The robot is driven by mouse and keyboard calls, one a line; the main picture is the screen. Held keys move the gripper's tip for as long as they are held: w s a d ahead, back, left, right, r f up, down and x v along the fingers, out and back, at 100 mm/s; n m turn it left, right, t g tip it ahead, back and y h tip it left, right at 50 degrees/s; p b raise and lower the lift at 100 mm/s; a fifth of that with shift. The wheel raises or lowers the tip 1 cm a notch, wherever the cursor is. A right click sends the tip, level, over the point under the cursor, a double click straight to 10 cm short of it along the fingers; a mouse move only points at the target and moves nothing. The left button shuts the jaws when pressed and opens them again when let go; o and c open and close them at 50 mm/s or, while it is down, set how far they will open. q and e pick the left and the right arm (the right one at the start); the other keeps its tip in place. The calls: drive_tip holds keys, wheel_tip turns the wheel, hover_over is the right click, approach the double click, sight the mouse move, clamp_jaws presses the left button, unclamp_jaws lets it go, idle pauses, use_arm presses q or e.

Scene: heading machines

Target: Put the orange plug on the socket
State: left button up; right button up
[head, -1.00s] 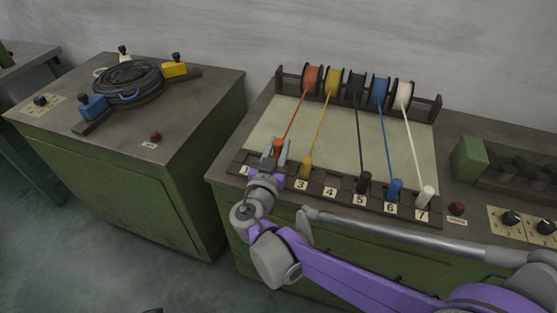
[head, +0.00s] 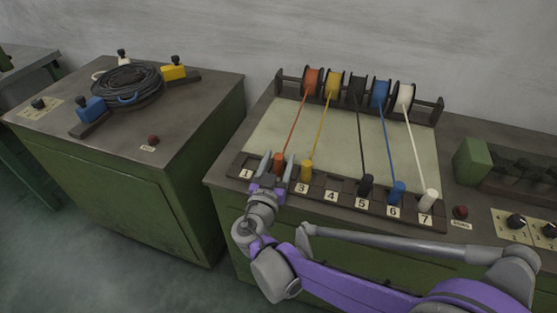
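The orange plug (head: 279,163) stands at the left part of the numbered socket strip (head: 346,195), between labels 1 and 3, with its orange cord running up to the orange spool (head: 312,81). My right gripper (head: 277,167) is around the plug with its two fingers spread apart, one on each side. The gripper hides the label at that place and the plug's base, so I cannot see how deep the plug sits. My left gripper is not in view.
Yellow (head: 306,171), black (head: 366,186), blue (head: 397,193) and white (head: 430,201) plugs stand along the strip to the right. Position 4 (head: 331,196) has no plug. A second green cabinet (head: 100,170) with a coiled cable (head: 128,79) stands at the left.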

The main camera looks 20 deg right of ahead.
drive_tip(key=shift+r, duration=0.25)
drive_tip(key=p+v, duration=0.1)
drive_tip(key=v, duration=1.1)
drive_tip(key=shift+s+f, duration=0.1)
drive_tip(key=shift+f, duration=0.05)
